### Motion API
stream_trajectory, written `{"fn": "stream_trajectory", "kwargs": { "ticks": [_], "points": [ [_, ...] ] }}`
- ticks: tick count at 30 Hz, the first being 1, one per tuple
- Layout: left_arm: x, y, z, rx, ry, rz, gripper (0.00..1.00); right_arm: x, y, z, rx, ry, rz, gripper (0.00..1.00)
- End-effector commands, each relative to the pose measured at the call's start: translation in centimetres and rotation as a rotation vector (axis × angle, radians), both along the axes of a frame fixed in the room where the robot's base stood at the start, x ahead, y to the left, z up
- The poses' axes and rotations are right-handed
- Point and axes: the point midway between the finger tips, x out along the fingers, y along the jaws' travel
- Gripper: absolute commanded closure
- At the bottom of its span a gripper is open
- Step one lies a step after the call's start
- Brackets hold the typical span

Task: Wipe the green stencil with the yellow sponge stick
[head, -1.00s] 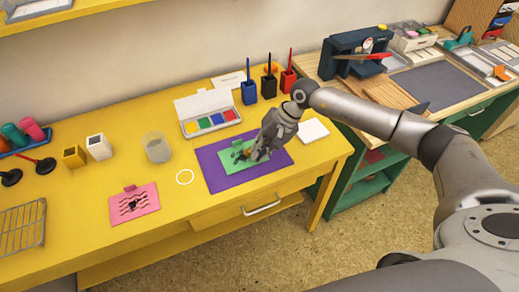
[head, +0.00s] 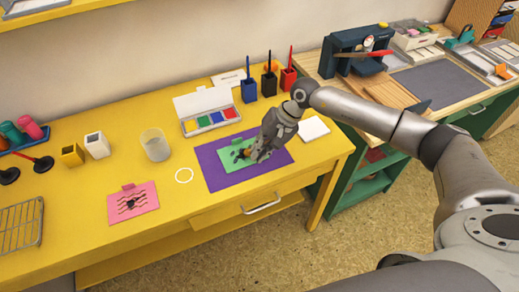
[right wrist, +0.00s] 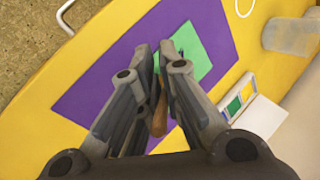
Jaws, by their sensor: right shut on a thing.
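The green stencil (head: 228,158) lies flat on the purple mat (head: 216,175) on the yellow table, with dark marks on it. It also shows beyond the fingers in the right wrist view (right wrist: 197,52). My right gripper (head: 256,156) is low over the stencil's right part and hides some of it. It is shut on a brown wooden handle (right wrist: 158,118), which I take to be the sponge stick. A small yellow-orange patch (head: 243,153) shows by the fingertips; the sponge end is mostly hidden, and I cannot tell whether it touches the stencil. My left gripper is not in view.
The open box of coloured inkpads (head: 211,117) stands behind the mat. Blue (head: 249,91), black (head: 269,86) and red (head: 288,80) holders stand at the back. A white pad (head: 313,130) lies right of the mat. A clear cup (head: 155,145) and pink stencil (head: 131,202) are left.

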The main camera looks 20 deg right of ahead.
Motion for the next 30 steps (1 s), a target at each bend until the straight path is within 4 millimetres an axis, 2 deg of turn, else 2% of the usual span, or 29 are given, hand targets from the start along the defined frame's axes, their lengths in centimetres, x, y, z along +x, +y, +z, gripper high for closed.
{"fn": "stream_trajectory", "kwargs": {
  "ticks": [24,30],
  "points": [
    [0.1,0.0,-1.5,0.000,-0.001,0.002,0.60,-0.1,2.3,-0.1,0.000,0.000,0.001,1.00],
    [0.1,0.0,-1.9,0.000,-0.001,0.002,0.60,-0.1,2.1,-0.1,0.000,0.000,-0.001,1.00]
  ]
}}
